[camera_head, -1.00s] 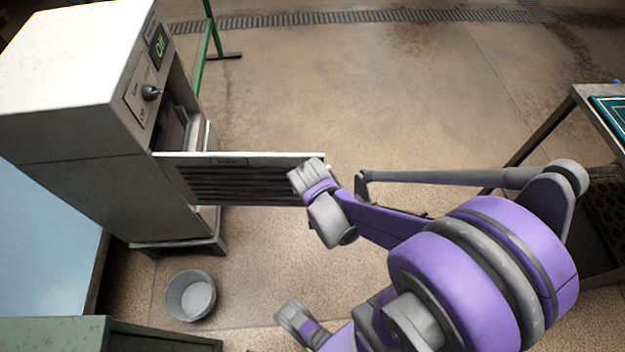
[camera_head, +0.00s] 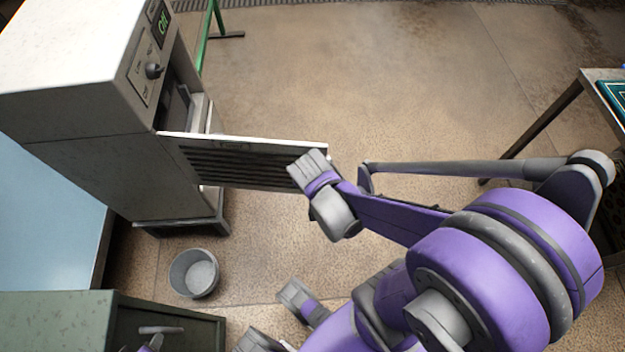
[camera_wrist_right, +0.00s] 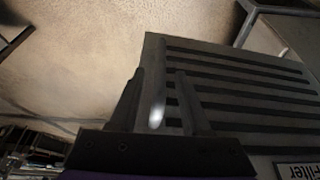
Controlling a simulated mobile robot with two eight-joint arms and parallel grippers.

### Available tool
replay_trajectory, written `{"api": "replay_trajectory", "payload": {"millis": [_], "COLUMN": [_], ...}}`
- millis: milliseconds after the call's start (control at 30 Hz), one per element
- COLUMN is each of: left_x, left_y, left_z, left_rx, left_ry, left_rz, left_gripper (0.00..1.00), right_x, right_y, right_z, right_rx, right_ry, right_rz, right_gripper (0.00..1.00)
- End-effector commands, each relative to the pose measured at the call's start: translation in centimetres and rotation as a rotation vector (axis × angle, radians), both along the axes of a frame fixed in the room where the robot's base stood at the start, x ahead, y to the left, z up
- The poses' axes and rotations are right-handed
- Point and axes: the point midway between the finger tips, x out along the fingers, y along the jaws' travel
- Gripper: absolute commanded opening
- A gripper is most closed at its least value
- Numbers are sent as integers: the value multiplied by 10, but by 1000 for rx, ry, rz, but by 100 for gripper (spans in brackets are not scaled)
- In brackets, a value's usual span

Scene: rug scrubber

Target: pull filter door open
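The filter door (camera_head: 240,165) is a light panel with dark slats, hinged on the grey cabinet (camera_head: 95,165). It stands swung well out from the cabinet. My right gripper (camera_head: 304,168) is at its free edge in the head view. In the right wrist view the slatted door (camera_wrist_right: 235,90) fills the right side, with a "Filter" label upside down. The two fingers of the right gripper (camera_wrist_right: 158,105) stand apart at the door's edge, with a gap between them. Contact is unclear. My left gripper cannot be made out clearly among my arm parts low in the head view.
A grey bucket (camera_head: 193,274) stands on the floor below the door. A green box (camera_head: 55,320) is at lower left. A table (camera_head: 585,90) stands at the right. A green stand (camera_head: 204,35) is behind the cabinet. The floor beyond the door is clear.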

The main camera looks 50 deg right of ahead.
Motion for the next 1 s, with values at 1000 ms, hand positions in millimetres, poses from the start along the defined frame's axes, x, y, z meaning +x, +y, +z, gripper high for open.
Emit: {"api": "replay_trajectory", "payload": {"millis": [1000], "left_x": [4], "left_y": [0], "left_z": [53], "left_rx": [0], "left_ry": [-17], "left_rz": [0], "left_gripper": [50], "right_x": [-24], "right_y": [33], "right_z": [98], "right_rx": [0], "right_ry": [0], "right_rz": [0], "right_gripper": [47]}}
